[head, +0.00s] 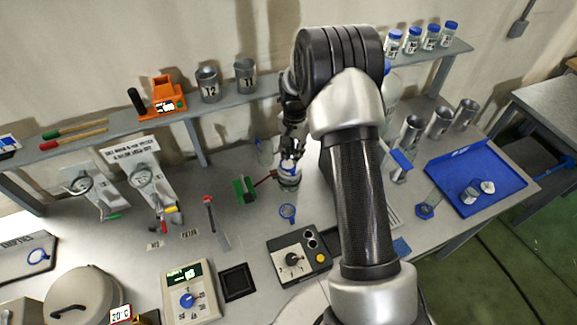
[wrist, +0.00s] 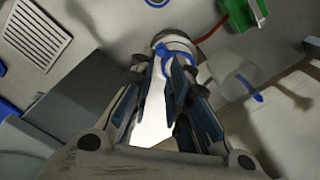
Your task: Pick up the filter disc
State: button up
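I cannot pick out the filter disc with certainty. A small round vessel (head: 288,176) with blue and white on top stands at the middle of the bench. My gripper (head: 292,150) is just above it, pointing down. In the wrist view the vessel's rim (wrist: 176,38) lies beyond the fingertips, and a blue piece (wrist: 162,52) shows at its mouth, near the fingertips. My gripper (wrist: 163,72) shows a gap between its fingers; nothing is clearly clamped. The fingers hide part of the vessel. A blue ring with a short tail (head: 287,212) lies on the bench in front.
A green clamp (head: 244,189) with a red tube is close left of the vessel. A clear container (wrist: 235,75) is beside it. A control box (head: 300,257) stands in front, a blue tray (head: 500,160) at right. The shelf (head: 222,97) runs behind.

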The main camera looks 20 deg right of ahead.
aim_at(293, 170)
notch_tip(293, 170, down, 9)
jog(key=shift+w, duration=0.15)
dwell(0.4)
grip_shut()
